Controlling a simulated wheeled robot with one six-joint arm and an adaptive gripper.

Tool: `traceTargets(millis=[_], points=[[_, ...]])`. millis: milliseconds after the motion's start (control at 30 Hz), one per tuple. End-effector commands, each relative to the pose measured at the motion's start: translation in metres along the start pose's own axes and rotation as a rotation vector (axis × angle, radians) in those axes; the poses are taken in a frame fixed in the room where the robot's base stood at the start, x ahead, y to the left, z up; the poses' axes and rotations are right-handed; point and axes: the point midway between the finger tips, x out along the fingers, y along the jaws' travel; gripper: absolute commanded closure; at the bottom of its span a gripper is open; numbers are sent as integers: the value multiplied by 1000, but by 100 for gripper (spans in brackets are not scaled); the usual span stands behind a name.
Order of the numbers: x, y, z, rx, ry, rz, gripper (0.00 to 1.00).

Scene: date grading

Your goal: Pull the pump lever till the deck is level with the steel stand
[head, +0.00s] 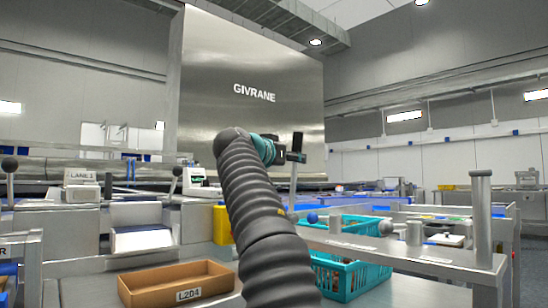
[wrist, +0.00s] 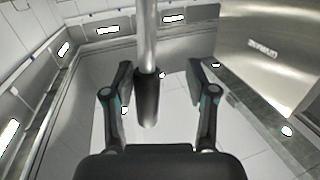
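The pump lever appears as a thin steel rod (head: 293,184) with a black grip (head: 297,143) at its top, right of the arm's end in the head view. In the wrist view, the rod (wrist: 147,35) enters from the top and ends in the black grip (wrist: 147,98). My gripper (wrist: 160,75) is open, with the grip between its fingers, closer to the left one. A gap shows on the right; contact on the left is unclear. My gripper also shows in the head view (head: 279,150). I cannot tell which surfaces are the deck and the steel stand; my arm hides part of the scene.
A brown box (head: 176,300) marked L204 lies front left. A teal crate (head: 340,277) stands right of my arm. A steel bench (head: 425,255) with an upright post (head: 481,215) is at right. A large steel GIVRANE panel (head: 250,90) rises behind.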

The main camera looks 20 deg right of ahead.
Motion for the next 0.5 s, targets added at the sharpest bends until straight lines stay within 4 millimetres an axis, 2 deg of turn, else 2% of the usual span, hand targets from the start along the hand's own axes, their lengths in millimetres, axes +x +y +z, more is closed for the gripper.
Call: traceTargets(millis=[300, 500], points=[[-60, -1, 0, 0, -1, -6, 44], [-89, -1, 1, 0, -2, -4, 44]])
